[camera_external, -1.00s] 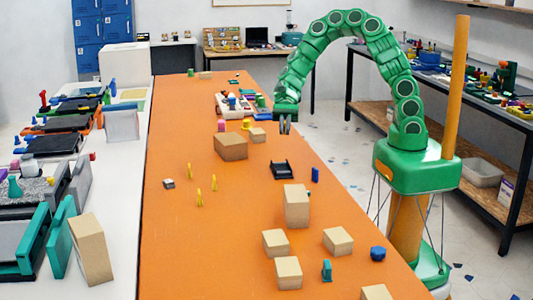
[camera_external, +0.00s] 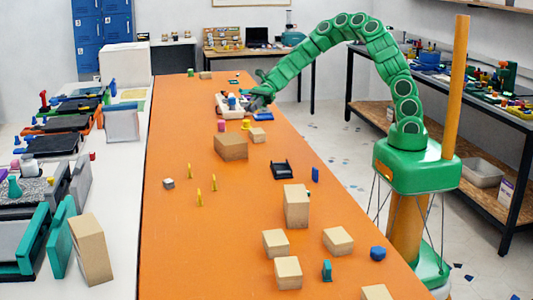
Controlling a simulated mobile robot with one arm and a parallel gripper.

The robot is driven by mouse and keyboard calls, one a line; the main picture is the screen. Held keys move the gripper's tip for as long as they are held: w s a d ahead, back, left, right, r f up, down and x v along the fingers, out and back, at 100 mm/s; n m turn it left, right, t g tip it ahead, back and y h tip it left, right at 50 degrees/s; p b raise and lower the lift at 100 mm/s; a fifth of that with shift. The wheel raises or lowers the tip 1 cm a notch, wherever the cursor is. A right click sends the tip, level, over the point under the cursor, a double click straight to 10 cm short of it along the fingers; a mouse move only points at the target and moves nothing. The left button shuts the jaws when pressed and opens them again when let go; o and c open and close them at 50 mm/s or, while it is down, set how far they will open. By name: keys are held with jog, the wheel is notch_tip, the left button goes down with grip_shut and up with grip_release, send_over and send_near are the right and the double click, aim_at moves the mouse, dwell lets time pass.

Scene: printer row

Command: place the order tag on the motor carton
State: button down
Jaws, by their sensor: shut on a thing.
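My gripper (camera_external: 262,93) is at the end of my green arm, over the far right part of the orange table (camera_external: 185,255), beside a white tray (camera_external: 224,110). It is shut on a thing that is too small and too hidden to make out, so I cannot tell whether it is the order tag. I see no order tag elsewhere. Several plain brown cartons stand on the table: a wide one (camera_external: 230,147), a tall one (camera_external: 296,206) and smaller ones nearer the front. No readable label shows which is the motor carton.
A white counter (camera_external: 115,190) with printers runs along the left. The table's left front is clear.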

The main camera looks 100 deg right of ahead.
aim_at(228, 139)
jog(key=w+f, duration=0.2)
jog(key=w+d+f, duration=0.1)
jog(key=w+f, duration=0.1)
jog(key=w, duration=0.1)
jog(key=w+d+f, duration=0.1)
jog(key=w+f, duration=0.1)
jog(key=w, duration=0.1)
jog(key=shift+w+d+f, duration=0.2)
jog(key=shift+w+f, duration=0.05)
jog(key=shift+f, duration=0.15)
jog(key=shift+w+d+f, duration=0.15)
jog(key=shift+w+f, duration=0.4)
jog(key=shift+f, duration=1.65)
jog(key=shift+f, duration=0.1)
jog(key=c, duration=1.2)
grip_release()
